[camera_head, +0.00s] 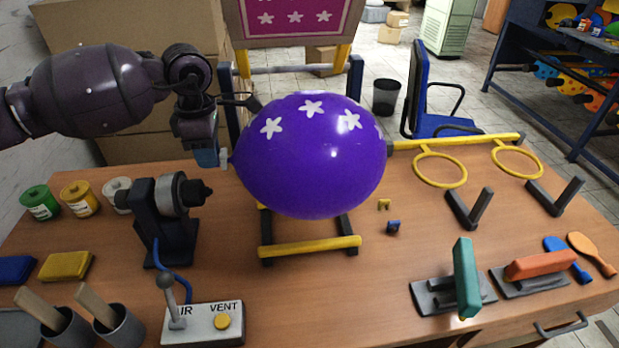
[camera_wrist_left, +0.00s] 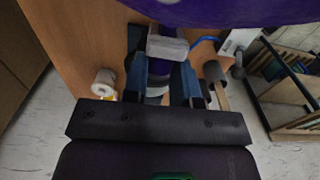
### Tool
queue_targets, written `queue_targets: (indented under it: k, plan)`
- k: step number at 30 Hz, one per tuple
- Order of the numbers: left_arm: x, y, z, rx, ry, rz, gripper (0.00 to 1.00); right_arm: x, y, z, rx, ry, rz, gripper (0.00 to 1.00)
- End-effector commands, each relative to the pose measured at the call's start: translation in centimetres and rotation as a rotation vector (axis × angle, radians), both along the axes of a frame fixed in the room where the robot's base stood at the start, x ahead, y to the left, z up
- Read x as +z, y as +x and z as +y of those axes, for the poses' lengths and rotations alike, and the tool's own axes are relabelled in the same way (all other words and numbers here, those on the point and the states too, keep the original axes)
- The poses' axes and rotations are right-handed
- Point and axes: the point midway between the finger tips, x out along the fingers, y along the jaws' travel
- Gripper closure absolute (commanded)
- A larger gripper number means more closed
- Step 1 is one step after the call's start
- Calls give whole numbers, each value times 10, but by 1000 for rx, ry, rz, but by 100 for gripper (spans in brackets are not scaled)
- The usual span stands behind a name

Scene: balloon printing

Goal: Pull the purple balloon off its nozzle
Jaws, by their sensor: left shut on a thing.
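The inflated purple balloon (camera_head: 310,160) with white stars is at the middle of the head view, its neck end pointing left. My left gripper (camera_head: 212,157) is at that neck end and shut on it. In the left wrist view the blue fingers (camera_wrist_left: 167,84) have a purple strip between them, with a pale grey block across their tips. The balloon's underside (camera_wrist_left: 205,10) fills the top of that view. The black nozzle (camera_head: 199,191) on its stand shows bare below the gripper, apart from the balloon. My right gripper is not in view.
A black and yellow cradle (camera_head: 310,247) stands below the balloon. The AIR/VENT lever box (camera_head: 203,325) is in front of the nozzle stand. Paint jars (camera_head: 80,199) stand at the left. Yellow rings (camera_head: 440,170) and stamps (camera_head: 465,280) are at the right.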

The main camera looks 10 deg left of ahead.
Motion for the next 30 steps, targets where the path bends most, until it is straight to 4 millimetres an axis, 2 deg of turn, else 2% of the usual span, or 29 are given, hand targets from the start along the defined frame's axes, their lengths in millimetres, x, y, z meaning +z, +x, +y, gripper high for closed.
queue_targets:
  k: [18,30]
  plan:
    - [52,0,0,0,0,-1,93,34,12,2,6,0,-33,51]
    - [83,0,0,0,0,-1,93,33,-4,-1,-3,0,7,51]
